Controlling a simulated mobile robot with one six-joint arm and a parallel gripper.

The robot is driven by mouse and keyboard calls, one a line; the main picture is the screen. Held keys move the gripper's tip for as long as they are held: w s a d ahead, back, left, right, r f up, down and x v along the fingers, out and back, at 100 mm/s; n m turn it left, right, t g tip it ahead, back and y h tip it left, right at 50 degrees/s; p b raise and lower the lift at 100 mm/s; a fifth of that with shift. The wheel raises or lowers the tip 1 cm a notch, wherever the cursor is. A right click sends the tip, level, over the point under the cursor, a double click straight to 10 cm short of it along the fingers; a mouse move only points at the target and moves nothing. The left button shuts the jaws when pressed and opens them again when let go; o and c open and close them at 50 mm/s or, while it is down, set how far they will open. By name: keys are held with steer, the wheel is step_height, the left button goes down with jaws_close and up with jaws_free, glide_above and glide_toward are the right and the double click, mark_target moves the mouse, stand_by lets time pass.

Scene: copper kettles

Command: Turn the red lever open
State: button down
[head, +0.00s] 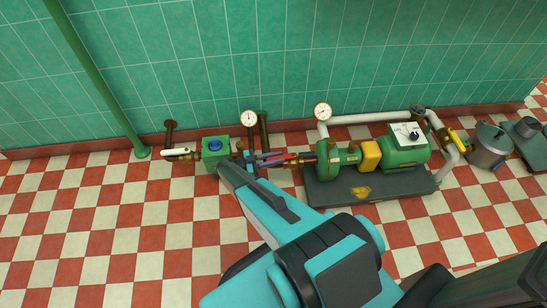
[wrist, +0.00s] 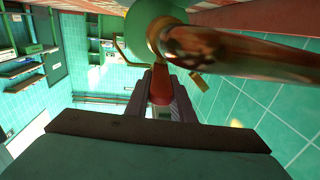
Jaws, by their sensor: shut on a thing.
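The red lever (head: 291,156) sits on the pipe line between the green valve box (head: 211,158) and the green pump (head: 326,160). My gripper (head: 268,158) reaches it from the front and is shut on it. In the wrist view the lever (wrist: 161,88) shows as a red strip between the two dark fingers of my gripper (wrist: 161,98). My arm and fingers hide part of the lever and its valve body, so its exact angle to the pipe is hard to tell.
A copper pipe (wrist: 245,55) passes close in the wrist view. A white lever (head: 176,152) is at the left and a yellow lever (head: 456,136) at the right. Gauges (head: 249,118) stand above the pipes. The pump rests on a dark base (head: 325,192).

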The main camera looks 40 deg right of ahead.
steer(key=shift+s, duration=0.15)
steer(key=c, duration=1.5)
jaws_free()
steer(key=shift+a, duration=0.15)
steer(key=shift+w+a, duration=0.15)
steer(key=shift+w, duration=0.1)
steer(key=shift+w+a, duration=0.2)
steer(key=shift+a, duration=0.25)
steer(key=shift+v, duration=6.25)
steer(key=shift+s, duration=0.1)
steer(key=shift+c, duration=0.3)
